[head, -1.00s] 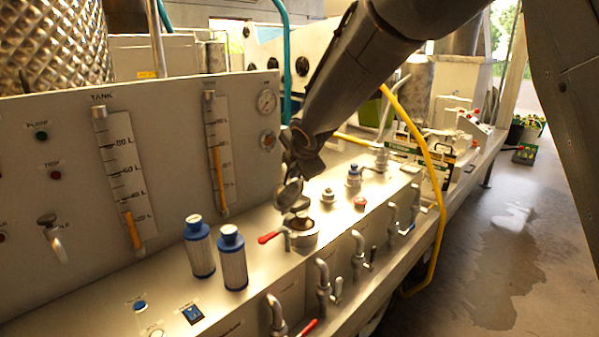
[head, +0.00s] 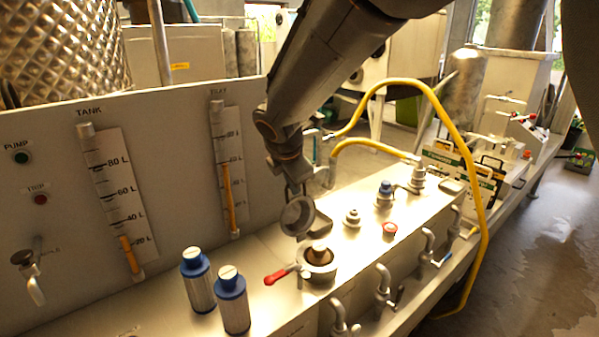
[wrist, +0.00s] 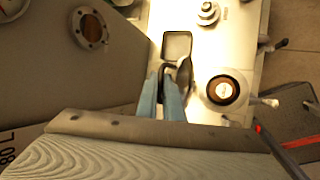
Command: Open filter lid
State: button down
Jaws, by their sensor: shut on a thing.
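The filter lid (head: 297,217) is a grey round disc standing on edge, raised above and slightly left of the filter housing (head: 318,272). The housing is a round metal collar on the bench top with a brown element showing in its open mouth. My gripper (head: 293,191) is shut on the lid at its upper part. In the wrist view the lid (wrist: 184,76) is seen nearly edge-on beside the blue-tinted fingers (wrist: 161,90). The open housing (wrist: 228,90) lies to its right. The exact grip on the lid is partly hidden.
A red-handled valve (head: 280,275) is just left of the housing. Two blue-capped cartridges (head: 232,300) stand at the front left. A yellow hose (head: 465,140) arches on the right. The gauge panel (head: 180,150) rises behind the bench.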

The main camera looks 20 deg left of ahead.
jog(key=shift+w, duration=0.2)
jog(key=shift+a, duration=0.1)
jog(key=c, duration=1.9)
grip_release()
jog(key=shift+f, duration=0.1)
jog(key=a+b+v, duration=0.1)
jog(key=b+v, duration=0.1)
jog(key=v, duration=0.6)
jog(key=shift+w+d, duration=0.15)
jog(key=shift+d, duration=0.2)
